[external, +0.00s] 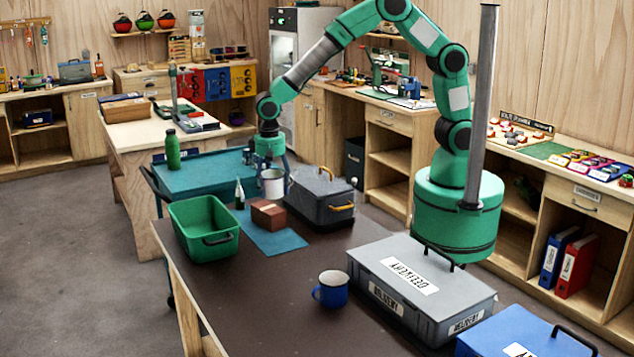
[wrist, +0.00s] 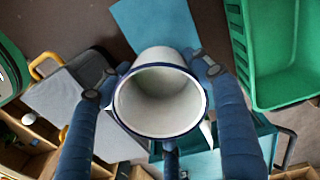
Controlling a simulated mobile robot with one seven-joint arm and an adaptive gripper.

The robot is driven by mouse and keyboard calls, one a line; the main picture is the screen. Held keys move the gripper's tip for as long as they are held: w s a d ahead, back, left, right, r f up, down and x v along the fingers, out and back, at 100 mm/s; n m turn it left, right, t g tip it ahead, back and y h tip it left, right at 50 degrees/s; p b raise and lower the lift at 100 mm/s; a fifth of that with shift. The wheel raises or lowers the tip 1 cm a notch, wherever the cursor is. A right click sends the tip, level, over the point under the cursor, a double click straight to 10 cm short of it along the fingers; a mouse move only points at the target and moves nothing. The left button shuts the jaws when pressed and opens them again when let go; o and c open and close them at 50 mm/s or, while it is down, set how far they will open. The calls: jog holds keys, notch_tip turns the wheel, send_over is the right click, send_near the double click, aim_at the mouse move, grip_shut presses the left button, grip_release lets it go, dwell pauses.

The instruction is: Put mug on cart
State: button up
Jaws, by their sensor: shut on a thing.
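A white mug with a dark rim (external: 273,184) is held in my gripper (external: 271,160), raised above the surfaces near the right end of the cart. A blue mug (external: 331,289) stands on the dark table, apart from my gripper.
A green bottle (external: 172,150) stands at the cart's left side. On the dark table (external: 240,300) are a green bin (external: 203,228), a brown box (external: 268,214), a small bottle (external: 240,195), a dark grey case (external: 322,200) and a grey case (external: 420,285). The cart's middle is clear.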

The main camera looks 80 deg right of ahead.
jog(key=w+d+m, duration=0.4)
jog(key=w+d, duration=0.2)
jog(key=d, duration=0.7)
jog(key=w+d+m+y, duration=0.1)
jog(key=w+d+m, duration=0.5)
jog(key=d, duration=0.8)
jog(key=w+d+m, duration=0.3)
jog(key=w+d, duration=0.4)
jog(key=d, duration=0.6)
notch_tip(320, 180, down, 7)
jog(key=shift+w+r+p, duration=0.15)
jog(key=shift+r+p, duration=0.05)
jog(key=shift+p, duration=0.2)
jog(key=shift+w, duration=0.15)
jog(key=w, duration=0.5)
jog(key=w+d+f+b, duration=0.1)
jog(key=w, duration=0.4)
jog(key=w+d+b, duration=0.1)
jog(key=w, duration=0.4)
jog(key=shift+w+d+f, duration=0.2)
jog(key=shift+w+f, duration=0.05)
jog(key=shift+w, duration=0.05)
